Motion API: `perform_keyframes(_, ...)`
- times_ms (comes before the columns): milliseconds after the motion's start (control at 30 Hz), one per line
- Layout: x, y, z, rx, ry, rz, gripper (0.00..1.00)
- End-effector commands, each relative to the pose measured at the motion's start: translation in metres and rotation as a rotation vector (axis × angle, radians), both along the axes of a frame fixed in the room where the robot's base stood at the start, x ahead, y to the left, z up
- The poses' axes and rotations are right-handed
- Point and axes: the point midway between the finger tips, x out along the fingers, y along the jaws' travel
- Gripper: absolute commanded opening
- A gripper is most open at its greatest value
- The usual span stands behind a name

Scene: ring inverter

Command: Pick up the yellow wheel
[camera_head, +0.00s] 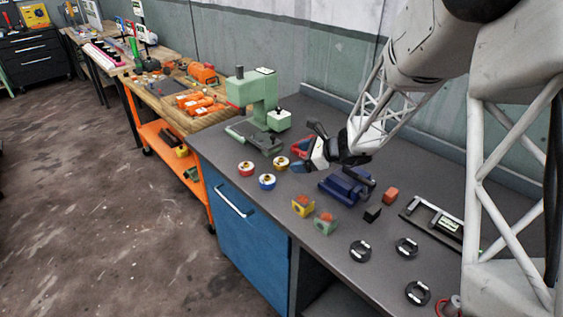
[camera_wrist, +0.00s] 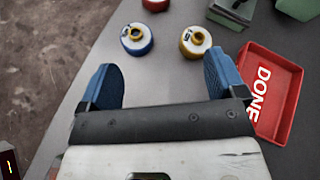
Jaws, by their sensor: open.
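The yellow wheel (camera_wrist: 196,42) is a short round piece with a yellow side, a white top and a brass-coloured hub. It stands on the grey bench, ahead of my gripper (camera_wrist: 163,80) and toward its right finger in the wrist view. In the head view, the yellow wheel (camera_head: 281,163) stands just left of my gripper (camera_head: 306,149). My blue-tipped fingers are spread wide with nothing between them. The wheel is apart from both fingers.
A blue wheel (camera_wrist: 137,39) and a red wheel (camera_head: 246,168) stand close by. A red tray marked DONE (camera_wrist: 290,85) lies right of my gripper in the wrist view. A green press (camera_head: 262,105) stands behind the wheels. A blue vise (camera_head: 345,187) is to the right.

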Motion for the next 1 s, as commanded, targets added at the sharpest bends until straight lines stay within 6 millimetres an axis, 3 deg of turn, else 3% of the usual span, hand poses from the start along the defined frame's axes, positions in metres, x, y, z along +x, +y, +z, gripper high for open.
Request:
perform_keyframes(100,0.025,0.001,-0.024,0.065,0.059,-0.085,0.89)
perform_keyframes(333,0.056,0.000,-0.053,0.149,0.130,-0.199,0.89)
perform_keyframes(1000,0.067,0.006,-0.065,0.173,0.150,-0.230,0.89)
